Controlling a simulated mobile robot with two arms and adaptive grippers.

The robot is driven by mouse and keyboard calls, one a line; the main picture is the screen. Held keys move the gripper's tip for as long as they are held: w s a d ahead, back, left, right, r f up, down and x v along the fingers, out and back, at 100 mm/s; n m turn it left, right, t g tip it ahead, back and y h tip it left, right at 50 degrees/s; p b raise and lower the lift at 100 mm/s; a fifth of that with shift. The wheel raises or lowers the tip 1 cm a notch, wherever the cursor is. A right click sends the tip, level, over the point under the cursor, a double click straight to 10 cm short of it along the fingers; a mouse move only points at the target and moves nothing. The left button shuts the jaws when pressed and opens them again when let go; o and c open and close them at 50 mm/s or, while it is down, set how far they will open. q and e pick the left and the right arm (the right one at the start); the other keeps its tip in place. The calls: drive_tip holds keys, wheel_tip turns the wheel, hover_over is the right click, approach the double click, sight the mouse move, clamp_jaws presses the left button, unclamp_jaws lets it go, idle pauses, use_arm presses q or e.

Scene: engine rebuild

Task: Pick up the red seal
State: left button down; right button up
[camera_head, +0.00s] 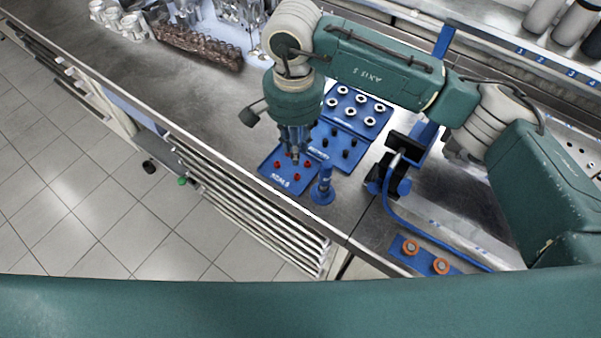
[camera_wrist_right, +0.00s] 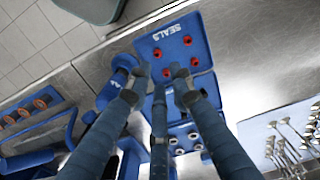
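The blue tray marked SEALS (camera_head: 283,184) lies on the metal bench and holds several small red seals, such as one at the tray's left (camera_head: 277,164) and one at the front (camera_head: 298,177). My right gripper (camera_head: 294,157) points down over the tray's back part. In the right wrist view its fingers (camera_wrist_right: 160,74) are spread, with one red seal (camera_wrist_right: 166,72) showing between the tips. Other seals (camera_wrist_right: 187,39) lie beyond and beside the fingers. I cannot tell the exact height of the tips above the tray. My left gripper is not in view.
A blue tray with black parts (camera_head: 335,153) and one with white rings (camera_head: 358,107) lie behind. A blue upright stand (camera_head: 322,186) is close to the seal tray's right. Orange rings (camera_head: 410,247) sit farther right.

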sight(297, 171)
drive_tip(key=f, duration=0.1)
drive_tip(key=f+p, duration=0.1)
drive_tip(key=f, duration=0.1)
drive_tip(key=shift+s+a+f, duration=0.1)
drive_tip(key=shift+s+f, duration=0.2)
drive_tip(key=shift+f, duration=0.05)
drive_tip(key=shift+f+p, duration=0.25)
drive_tip(key=shift+p, duration=0.2)
drive_tip(key=f+p, duration=0.1)
drive_tip(key=f, duration=0.2)
drive_tip(key=f+p, duration=0.1)
drive_tip(key=shift+d+f+p, duration=0.2)
drive_tip(key=shift+d+p, duration=0.05)
drive_tip(key=shift+p, duration=0.05)
drive_tip(key=shift+w+f, duration=0.1)
drive_tip(key=shift+f, duration=0.1)
drive_tip(key=c, duration=0.5)
